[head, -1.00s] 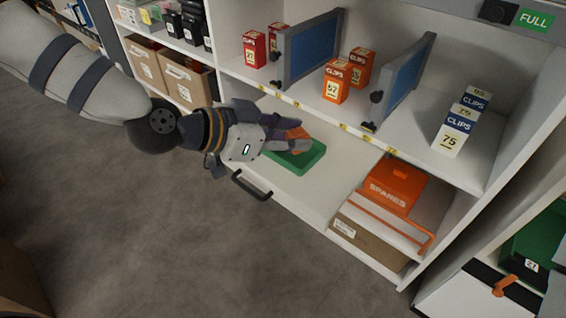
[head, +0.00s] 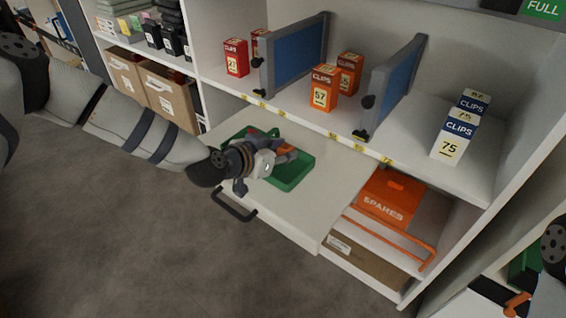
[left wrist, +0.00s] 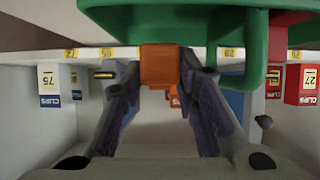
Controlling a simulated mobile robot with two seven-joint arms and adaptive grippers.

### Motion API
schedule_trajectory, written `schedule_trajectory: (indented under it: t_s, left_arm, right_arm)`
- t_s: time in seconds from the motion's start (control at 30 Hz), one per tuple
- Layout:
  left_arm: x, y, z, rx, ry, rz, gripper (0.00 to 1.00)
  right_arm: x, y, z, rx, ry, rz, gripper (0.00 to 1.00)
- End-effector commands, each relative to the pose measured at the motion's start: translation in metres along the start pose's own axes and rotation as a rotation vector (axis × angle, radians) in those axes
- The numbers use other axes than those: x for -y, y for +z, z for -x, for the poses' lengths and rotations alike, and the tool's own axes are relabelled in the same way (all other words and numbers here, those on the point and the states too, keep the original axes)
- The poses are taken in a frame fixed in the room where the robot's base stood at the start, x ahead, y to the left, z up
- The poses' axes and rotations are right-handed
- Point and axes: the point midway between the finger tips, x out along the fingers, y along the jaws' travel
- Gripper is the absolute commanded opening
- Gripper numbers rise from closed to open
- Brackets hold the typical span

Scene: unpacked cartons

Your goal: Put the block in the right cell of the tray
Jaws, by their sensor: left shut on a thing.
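The orange block (left wrist: 160,66) is held between the two fingers of my left gripper (left wrist: 162,78), which is shut on it. In the head view the left gripper (head: 280,157) is over the green tray (head: 309,164), with the block (head: 287,150) partly hidden by the fingers. The tray rests on the pulled-out white shelf, and its right part shows bare green floor. My arm hides the tray's middle. In the left wrist view the tray's green wall (left wrist: 180,28) is close to the block; whether they touch I cannot tell.
The pulled-out shelf (head: 325,205) is clear right of the tray and has a dark handle (head: 235,208). Above are orange clip boxes (head: 322,88), blue dividers (head: 392,85) and white clip boxes (head: 453,138). An orange SPARES box (head: 388,200) stands at right.

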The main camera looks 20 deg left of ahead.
Motion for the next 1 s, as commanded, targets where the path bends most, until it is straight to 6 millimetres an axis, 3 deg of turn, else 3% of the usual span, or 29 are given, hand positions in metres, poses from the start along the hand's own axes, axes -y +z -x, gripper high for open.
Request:
schedule_trajectory:
  t_s: [0.2,0.57,0.6,0.67,1.0]
  left_arm:
    - [0.005,0.034,-0.021,0.007,0.000,0.002,0.09]
    - [0.005,0.034,-0.023,0.000,0.000,-0.001,0.09]
    - [0.005,0.034,-0.023,-0.001,-0.001,0.000,0.32]
    - [0.005,0.033,-0.023,-0.001,-0.001,0.000,0.46]
    - [0.005,0.030,-0.021,-0.003,-0.001,-0.001,0.48]
  right_arm:
    - [0.000,0.005,-0.015,0.034,0.002,0.001,0.48]
    - [-0.001,0.006,-0.016,0.036,0.002,0.001,0.48]
    - [-0.001,0.006,-0.016,0.036,0.002,0.001,0.48]
    - [-0.001,0.006,-0.016,0.035,0.002,0.002,0.48]
    - [0.000,0.005,-0.014,0.031,0.002,0.002,0.48]
